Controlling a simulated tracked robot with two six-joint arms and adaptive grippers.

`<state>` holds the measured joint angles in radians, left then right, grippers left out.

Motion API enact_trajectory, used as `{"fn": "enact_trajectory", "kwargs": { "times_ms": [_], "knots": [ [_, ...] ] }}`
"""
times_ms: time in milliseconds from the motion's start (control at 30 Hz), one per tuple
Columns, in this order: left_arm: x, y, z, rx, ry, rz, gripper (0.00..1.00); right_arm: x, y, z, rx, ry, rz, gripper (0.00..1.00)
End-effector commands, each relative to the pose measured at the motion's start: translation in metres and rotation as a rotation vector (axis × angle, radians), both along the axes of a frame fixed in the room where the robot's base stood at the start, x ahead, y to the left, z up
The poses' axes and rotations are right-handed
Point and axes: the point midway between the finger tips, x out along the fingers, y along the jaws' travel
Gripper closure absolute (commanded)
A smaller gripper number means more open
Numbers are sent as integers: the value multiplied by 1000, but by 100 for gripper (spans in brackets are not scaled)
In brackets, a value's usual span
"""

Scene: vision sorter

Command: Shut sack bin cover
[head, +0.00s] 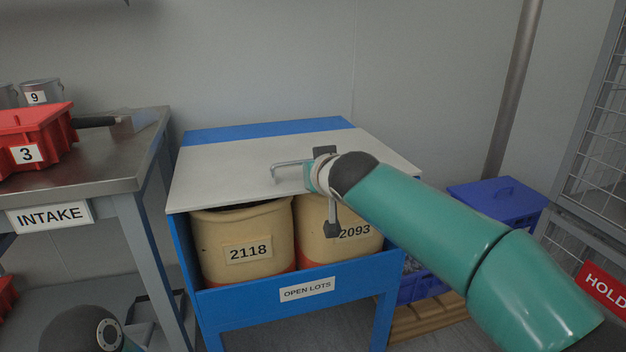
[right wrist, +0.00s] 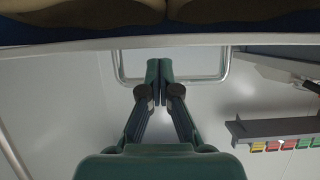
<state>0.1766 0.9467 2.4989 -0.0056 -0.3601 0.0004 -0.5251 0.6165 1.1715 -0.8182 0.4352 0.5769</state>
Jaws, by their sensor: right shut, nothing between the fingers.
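The sack bin (head: 240,306) is a blue frame labelled OPEN LOTS. Its pale grey cover (head: 225,172) spans the top, with a blue strip at the back. Two tan sacks, 2118 (head: 245,225) and 2093 (head: 365,218), show below the cover's front edge. A metal bar handle (head: 290,164) stands on the cover; it also shows in the right wrist view (right wrist: 216,77). My right gripper (right wrist: 165,70) is shut and empty, its fingertips overlapping the handle loop; contact is unclear. The wrist hides the fingers in the head view. My left gripper is out of view.
The steel INTAKE table (head: 75,180) stands close on the left, with a red crate (head: 30,138) and a scoop (head: 130,122). Blue crates (head: 497,200) are stacked at the right, beside a pipe (head: 512,90) and a wire cage (head: 597,130).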

Motion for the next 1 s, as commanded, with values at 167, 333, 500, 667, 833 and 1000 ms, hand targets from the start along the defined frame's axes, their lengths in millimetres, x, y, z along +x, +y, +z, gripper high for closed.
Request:
{"fn": "enact_trajectory", "kwargs": {
  "times_ms": [167,333,500,667,833,1000],
  "knots": [
    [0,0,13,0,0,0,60,-4,-2,23,2,-4,0,100],
    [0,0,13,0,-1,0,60,-16,-10,29,-2,2,-4,100],
    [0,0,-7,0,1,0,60,-44,-20,10,-2,1,-6,100],
    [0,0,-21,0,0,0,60,-68,-30,-4,-2,1,-8,100],
    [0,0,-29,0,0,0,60,-85,-36,-13,-1,1,-9,100],
    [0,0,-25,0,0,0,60,-79,-57,-23,-6,24,-46,100]
  ]
}}
